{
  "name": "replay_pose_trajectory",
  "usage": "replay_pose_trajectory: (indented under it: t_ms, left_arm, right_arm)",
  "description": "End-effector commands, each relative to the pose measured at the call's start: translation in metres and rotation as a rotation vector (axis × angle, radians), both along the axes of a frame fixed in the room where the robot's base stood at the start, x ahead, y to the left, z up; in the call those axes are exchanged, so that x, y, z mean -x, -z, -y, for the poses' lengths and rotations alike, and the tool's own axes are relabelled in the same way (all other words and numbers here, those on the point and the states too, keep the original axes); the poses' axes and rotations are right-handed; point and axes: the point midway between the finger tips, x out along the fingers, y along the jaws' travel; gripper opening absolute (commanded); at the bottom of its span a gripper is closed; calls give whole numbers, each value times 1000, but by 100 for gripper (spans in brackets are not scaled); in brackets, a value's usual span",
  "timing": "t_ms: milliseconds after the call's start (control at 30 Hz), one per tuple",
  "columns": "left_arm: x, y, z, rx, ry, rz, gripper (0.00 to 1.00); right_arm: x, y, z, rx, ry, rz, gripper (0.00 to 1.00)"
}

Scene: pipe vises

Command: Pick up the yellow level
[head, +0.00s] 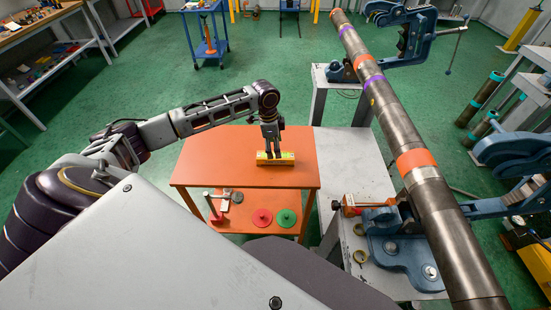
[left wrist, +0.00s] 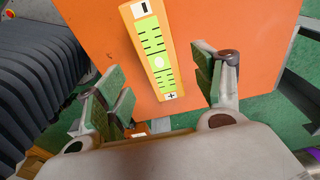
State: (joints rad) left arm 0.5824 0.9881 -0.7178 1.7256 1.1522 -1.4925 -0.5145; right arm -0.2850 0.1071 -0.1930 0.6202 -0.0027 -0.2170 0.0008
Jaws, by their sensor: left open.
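The yellow level (head: 285,158) lies on the orange table (head: 215,170) near its middle in the head view. In the left wrist view the level (left wrist: 153,50) is a long yellow bar with a green marked face, a minus sign at the far end and a plus sign at the near end. My left gripper (head: 272,150) is directly over the level, pointing down. In the left wrist view its jaws (left wrist: 163,92) are wide open, one on each side of the level's near end, with gaps between. I cannot tell the exact height. My right gripper is not in view.
A long dark pipe (head: 402,140) with coloured bands rests in blue vises (head: 410,255) on the right. An orange tool (head: 355,205) sits beside the near vise. Red (head: 262,217) and green (head: 285,217) discs lie on the table's lower shelf. Bare tabletop surrounds the level.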

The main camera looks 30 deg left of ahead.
Motion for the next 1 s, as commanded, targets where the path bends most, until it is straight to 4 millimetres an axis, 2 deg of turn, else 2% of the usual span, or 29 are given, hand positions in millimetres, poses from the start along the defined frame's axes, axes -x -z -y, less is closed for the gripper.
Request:
replay_pose_trajectory:
  t_ms: [100,300,567,1000]
  left_arm:
    - [0,7,0,-1,0,0,68]
    - [-1,9,0,-1,0,0,68]
    - [0,11,1,-1,0,0,68]
    - [-1,53,4,-1,0,-1,68]
  right_arm:
    - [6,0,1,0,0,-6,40]
    - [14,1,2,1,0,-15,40]
    - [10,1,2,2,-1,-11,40]
    - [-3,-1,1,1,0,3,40]
